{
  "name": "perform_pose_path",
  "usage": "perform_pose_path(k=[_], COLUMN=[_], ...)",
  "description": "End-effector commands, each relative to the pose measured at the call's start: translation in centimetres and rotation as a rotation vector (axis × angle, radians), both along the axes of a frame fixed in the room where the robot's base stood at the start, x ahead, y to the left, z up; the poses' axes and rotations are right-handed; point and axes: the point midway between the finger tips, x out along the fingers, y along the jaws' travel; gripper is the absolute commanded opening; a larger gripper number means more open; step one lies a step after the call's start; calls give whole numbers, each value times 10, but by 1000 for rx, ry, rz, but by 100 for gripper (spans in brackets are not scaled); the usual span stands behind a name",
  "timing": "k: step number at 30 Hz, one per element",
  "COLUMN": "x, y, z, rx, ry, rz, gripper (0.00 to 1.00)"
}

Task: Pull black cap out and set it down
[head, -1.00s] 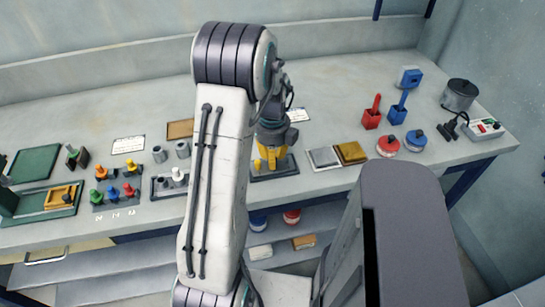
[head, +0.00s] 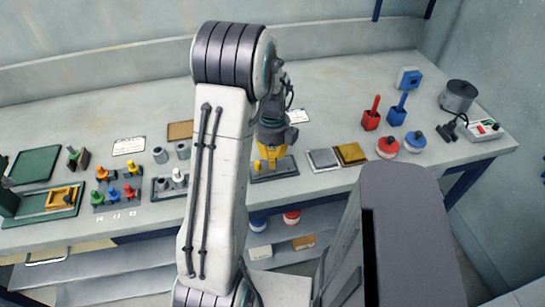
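My gripper (head: 272,160), with yellow fingers, points down over a dark rack plate (head: 285,169) near the front edge of the bench. The fingertips are at or just above the plate. The picture is too small to show whether the fingers are open or shut, or whether anything is between them. I cannot make out a black cap there; the fingers and my arm may hide it. My arm also covers part of the bench left of the plate.
A rack with green, orange, red, blue and yellow pieces (head: 117,196) stands left. A rack with a white piece (head: 178,178) is near my arm.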

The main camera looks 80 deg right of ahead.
Motion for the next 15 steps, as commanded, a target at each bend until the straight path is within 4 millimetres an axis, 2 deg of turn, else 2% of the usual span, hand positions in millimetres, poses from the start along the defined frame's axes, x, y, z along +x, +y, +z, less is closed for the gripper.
perform_pose_path(k=[15], x=[0], y=[0], z=[20], rx=[-1], ry=[-1], rz=[0], gripper=[0])
